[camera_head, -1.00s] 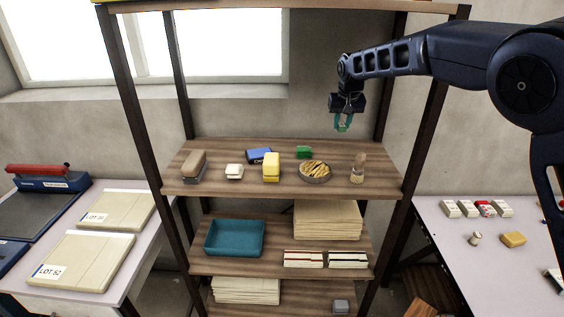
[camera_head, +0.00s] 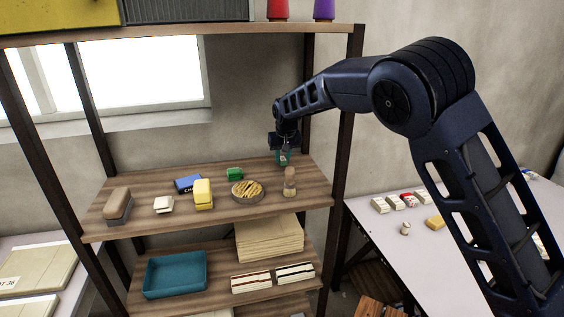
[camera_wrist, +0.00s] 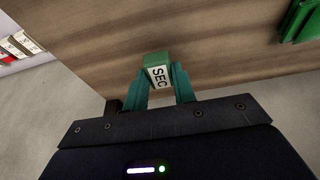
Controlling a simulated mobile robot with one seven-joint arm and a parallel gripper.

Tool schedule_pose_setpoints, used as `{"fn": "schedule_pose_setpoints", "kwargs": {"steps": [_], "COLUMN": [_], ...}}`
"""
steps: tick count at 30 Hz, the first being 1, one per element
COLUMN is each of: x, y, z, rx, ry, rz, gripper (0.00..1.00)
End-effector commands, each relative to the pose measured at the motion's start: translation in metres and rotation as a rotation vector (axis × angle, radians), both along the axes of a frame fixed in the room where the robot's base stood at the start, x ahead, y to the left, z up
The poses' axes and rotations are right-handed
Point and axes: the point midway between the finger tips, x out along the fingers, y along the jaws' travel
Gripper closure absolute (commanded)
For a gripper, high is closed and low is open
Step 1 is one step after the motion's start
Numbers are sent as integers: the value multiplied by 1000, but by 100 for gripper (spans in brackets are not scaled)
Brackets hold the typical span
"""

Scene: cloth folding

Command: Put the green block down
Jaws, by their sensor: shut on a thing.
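My gripper (camera_head: 283,158) is at the back right of the top wooden shelf board (camera_head: 130,231), behind the cork-topped jar. In the wrist view my gripper (camera_wrist: 162,88) has its teal fingers shut on a small green block (camera_wrist: 157,61) with a white label reading "SEC". The block is just above or on the board; I cannot tell whether it touches. In the head view the held block is too small to make out clearly. Another green item (camera_head: 235,174) lies on the board further left, and a green thing shows at the wrist view's top right corner (camera_wrist: 301,20).
The board also holds a cork-topped jar (camera_head: 290,182), a round dish (camera_head: 247,190), a yellow item (camera_head: 203,193), a blue box (camera_head: 188,183), a white block (camera_head: 163,204) and a brown brush-like item (camera_head: 117,205). A shelf post (camera_head: 343,130) stands right of my gripper.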

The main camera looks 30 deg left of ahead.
Motion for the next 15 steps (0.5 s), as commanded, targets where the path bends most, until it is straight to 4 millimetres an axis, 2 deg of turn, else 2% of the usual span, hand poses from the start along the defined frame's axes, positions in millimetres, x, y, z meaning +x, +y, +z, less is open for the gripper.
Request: {"fn": "schedule_pose_setpoints", "kwargs": {"steps": [4, 15], "x": [0, 0], "y": [0, 0], "z": [-17, -21], "rx": [0, 0], "ry": [0, 0], "rz": [1, 0], "gripper": [95, 95]}}
